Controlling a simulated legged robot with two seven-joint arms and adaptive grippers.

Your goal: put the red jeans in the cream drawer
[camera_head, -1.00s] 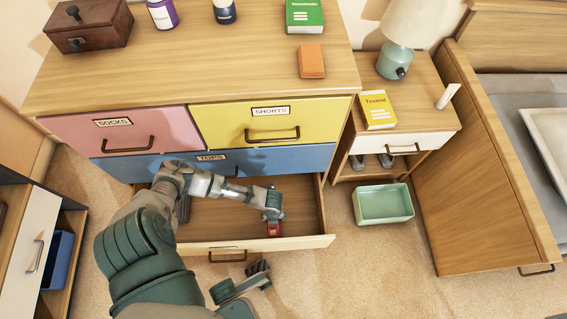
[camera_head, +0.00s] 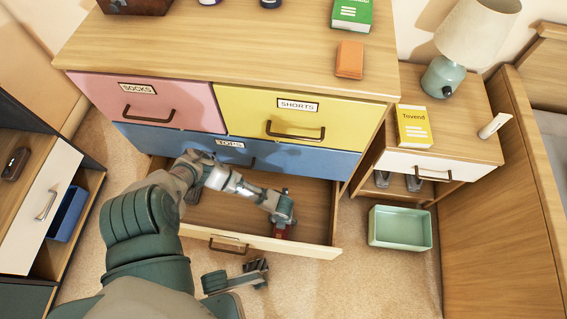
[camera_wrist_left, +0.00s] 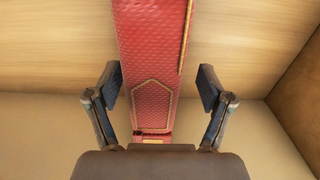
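The cream drawer (camera_head: 290,246) is the open bottom drawer of the dresser, with a wooden interior. The red jeans (camera_head: 281,233) show as a small red patch inside it near its front right, mostly hidden by my left gripper (camera_head: 284,222). In the left wrist view, the jeans (camera_wrist_left: 152,60) are a long, flat red folded piece with a quilted texture. My left gripper (camera_wrist_left: 159,95) is open there, its fingers apart on either side of the jeans with gaps. My right gripper (camera_head: 258,271) is low in front of the drawer; its opening is unclear.
Above are the pink SOCKS (camera_head: 150,102), yellow SHORTS (camera_head: 345,122) and blue TOPS (camera_head: 310,162) drawers, all shut. A nightstand (camera_head: 470,140) with a lamp (camera_head: 446,76) stands at right. A green bin (camera_head: 400,242) sits on the carpet, right of the open drawer.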

